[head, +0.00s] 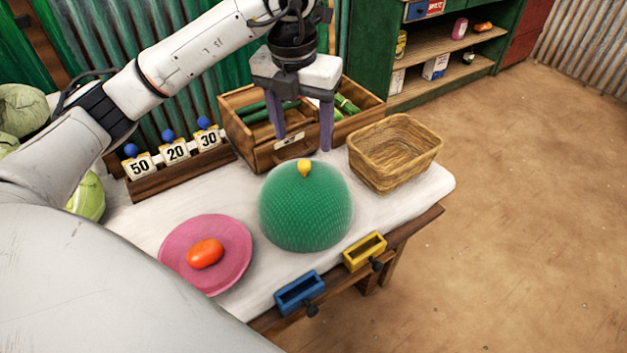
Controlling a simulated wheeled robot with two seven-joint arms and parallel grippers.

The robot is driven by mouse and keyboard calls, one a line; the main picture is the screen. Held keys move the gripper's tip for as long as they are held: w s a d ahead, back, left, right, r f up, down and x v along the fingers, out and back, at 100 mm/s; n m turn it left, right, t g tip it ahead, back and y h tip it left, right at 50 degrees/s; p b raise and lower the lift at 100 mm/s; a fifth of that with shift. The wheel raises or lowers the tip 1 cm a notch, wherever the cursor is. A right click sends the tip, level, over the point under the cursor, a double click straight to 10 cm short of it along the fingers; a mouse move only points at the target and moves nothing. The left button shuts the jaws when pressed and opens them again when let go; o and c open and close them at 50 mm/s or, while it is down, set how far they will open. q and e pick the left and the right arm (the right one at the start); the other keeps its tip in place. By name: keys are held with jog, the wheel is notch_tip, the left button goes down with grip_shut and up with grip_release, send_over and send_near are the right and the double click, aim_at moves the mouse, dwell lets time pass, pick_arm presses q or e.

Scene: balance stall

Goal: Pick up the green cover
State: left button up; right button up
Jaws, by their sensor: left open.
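The green cover (306,212) is a mesh dome with a small yellow knob (304,168) on top. It stands on the white-topped table in the middle of the head view. What is under it is hidden. My left gripper (304,145) points down above and just behind the knob in the picture. Its two purple fingers are apart, one to each side of the knob, and nothing shows between them. I cannot tell its exact height over the knob. My right gripper is not in view.
A pink plate (169,252) with an orange-red item (205,254) lies left of the cover. A wicker basket (419,162) stands right, a wooden crate (237,141) behind. Number cards (175,151) stand at left. Blue (299,293) and yellow (364,252) trays line the front edge.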

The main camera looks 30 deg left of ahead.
aim_at(303, 164)
pick_arm(q)
notch_tip(303, 164, down, 4)
jog(key=shift+a+r, duration=0.15)
jog(key=shift+w+a+f+p, duration=0.1)
jog(key=shift+w+f+p, duration=0.15)
jog(key=shift+f, duration=1.25)
jog(key=shift+w+f+p, duration=0.1)
jog(key=shift+w+f, duration=0.1)
jog(key=shift+f, duration=1.25)
jog(key=c, duration=1.4)
jog(key=shift+s, duration=0.15)
grip_shut()
